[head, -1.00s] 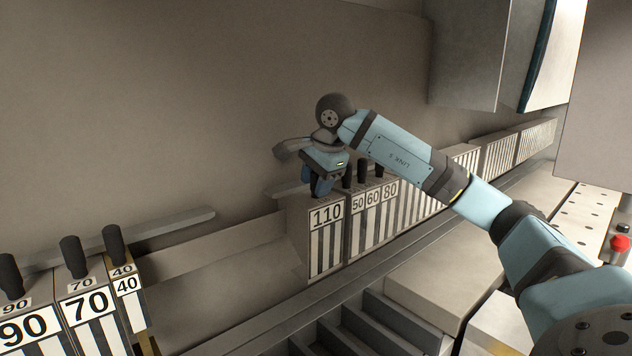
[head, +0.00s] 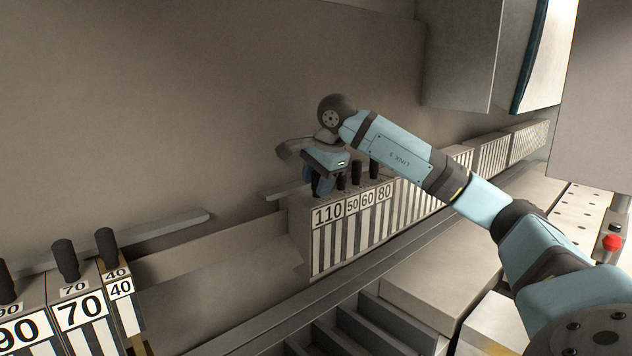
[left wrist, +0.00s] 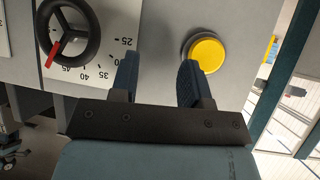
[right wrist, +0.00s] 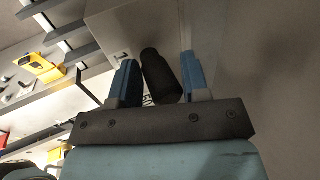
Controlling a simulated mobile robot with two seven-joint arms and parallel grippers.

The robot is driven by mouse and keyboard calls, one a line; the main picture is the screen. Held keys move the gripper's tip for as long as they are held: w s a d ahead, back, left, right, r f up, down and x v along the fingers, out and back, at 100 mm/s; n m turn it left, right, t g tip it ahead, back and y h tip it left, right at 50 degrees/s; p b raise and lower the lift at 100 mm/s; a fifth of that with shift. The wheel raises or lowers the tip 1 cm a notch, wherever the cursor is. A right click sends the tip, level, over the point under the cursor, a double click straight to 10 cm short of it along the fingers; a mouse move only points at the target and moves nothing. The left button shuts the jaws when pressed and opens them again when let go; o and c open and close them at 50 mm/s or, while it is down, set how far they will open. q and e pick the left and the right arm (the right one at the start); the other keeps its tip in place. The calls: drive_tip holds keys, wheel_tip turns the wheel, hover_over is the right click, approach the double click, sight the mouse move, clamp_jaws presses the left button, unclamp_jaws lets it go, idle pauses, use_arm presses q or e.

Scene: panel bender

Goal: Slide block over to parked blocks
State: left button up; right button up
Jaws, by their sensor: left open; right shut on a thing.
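The block labelled 110 (head: 328,215) stands upright on the rail in the head view, beside the row of parked blocks labelled 50, 60 and 80 (head: 368,203). No clear gap shows between the 110 and the 50. My right gripper (head: 322,187) is shut on the 110 block's black handle. The dark handle (right wrist: 160,75) shows between the two blue fingers in the right wrist view. My left gripper (left wrist: 157,82) is open and empty in the left wrist view, in front of a control panel; it is outside the head view.
Blocks 90, 70 and 40 (head: 80,308) stand at the lower left, with a bare stretch of rail (head: 215,262) between them and the 110. More striped blocks (head: 490,155) line the rail to the right. A yellow button (left wrist: 206,54) and a black handwheel (left wrist: 67,33) are near my left gripper.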

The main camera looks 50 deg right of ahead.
drive_tip(key=shift+d+r, duration=0.1)
drive_tip(key=shift+r, duration=0.05)
drive_tip(key=o, duration=1)
drive_tip(key=shift+f, duration=0.2)
drive_tip(key=v, duration=1.4)
drive_tip(key=shift+p, duration=0.35)
